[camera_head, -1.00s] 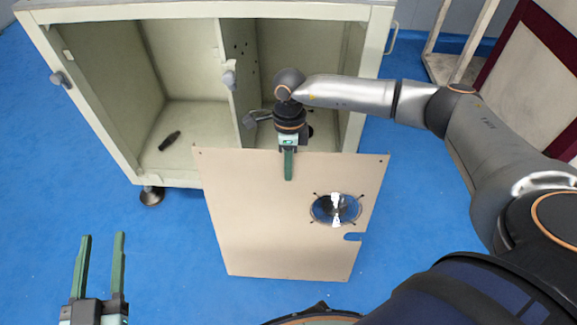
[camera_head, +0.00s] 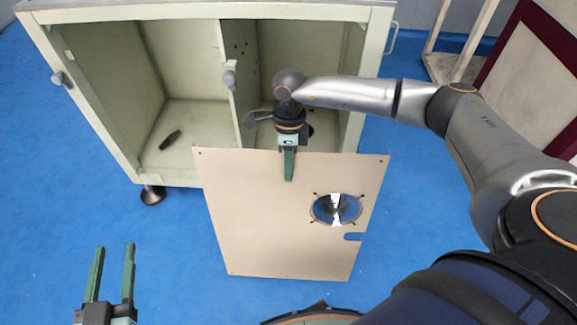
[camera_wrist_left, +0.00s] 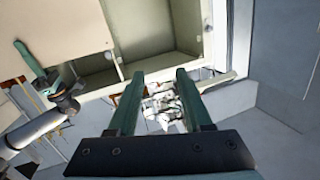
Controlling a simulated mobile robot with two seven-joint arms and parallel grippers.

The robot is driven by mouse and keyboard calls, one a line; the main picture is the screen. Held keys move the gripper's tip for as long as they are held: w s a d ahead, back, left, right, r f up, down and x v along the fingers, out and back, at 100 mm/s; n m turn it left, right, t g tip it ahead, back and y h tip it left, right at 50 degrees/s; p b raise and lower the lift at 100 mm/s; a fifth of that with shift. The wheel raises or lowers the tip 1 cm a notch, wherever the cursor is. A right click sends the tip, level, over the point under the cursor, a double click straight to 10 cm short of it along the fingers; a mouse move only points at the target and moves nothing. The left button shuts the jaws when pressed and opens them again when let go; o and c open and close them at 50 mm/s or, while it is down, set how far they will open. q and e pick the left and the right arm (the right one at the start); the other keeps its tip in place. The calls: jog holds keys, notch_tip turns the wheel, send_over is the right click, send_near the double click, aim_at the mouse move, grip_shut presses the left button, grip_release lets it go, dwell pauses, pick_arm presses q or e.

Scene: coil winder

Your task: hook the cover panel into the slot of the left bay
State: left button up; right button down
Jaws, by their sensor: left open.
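The beige cover panel (camera_head: 265,215) hangs tilted in front of the cabinet's lower front edge, mostly before the right bay. It has a round fan opening and a small notch at its right side. My right gripper (camera_head: 288,178) is shut on the panel's top edge, one green finger showing on the front face. My left gripper (camera_head: 114,247) is open and empty at the lower left, apart from panel and cabinet. The left bay (camera_head: 180,115) is open. I cannot make out its slot. In the left wrist view, the panel (camera_wrist_left: 60,25) shows at the upper left.
The cabinet (camera_head: 110,140) stands on feet on a blue floor. A dark object (camera_head: 170,140) lies on the left bay's floor. Grey latches sit on the left frame (camera_head: 60,79) and the divider (camera_head: 230,78). Floor between left gripper and panel is clear.

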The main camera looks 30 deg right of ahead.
pick_arm(q)
jog(key=shift+f, duration=0.15)
pick_arm(e)
jog(key=shift+r, duration=0.2)
jog(key=shift+a+r, duration=0.1)
jog(key=shift+s+a+r+p, duration=0.1)
jog(key=shift+s+r+p, duration=0.1)
jog(key=shift+p, duration=0.25)
pick_arm(q)
jog(key=shift+s+a+f+n+g+y, duration=0.2)
jog(key=shift+f+g, duration=0.25)
jog(key=shift+f, duration=0.45)
jog(key=shift+s+d+f+n+g, duration=0.15)
jog(key=shift+s+f+g, duration=0.2)
jog(key=shift+f, duration=0.5)
jog(key=shift+s+a+f+n+g+y, duration=0.15)
jog(key=shift+f+g, duration=0.35)
jog(key=shift+f, duration=0.4)
jog(key=shift+s+d+f, duration=0.1)
jog(key=shift+d+f, duration=0.05)
pick_arm(e)
jog(key=shift+r, duration=0.1)
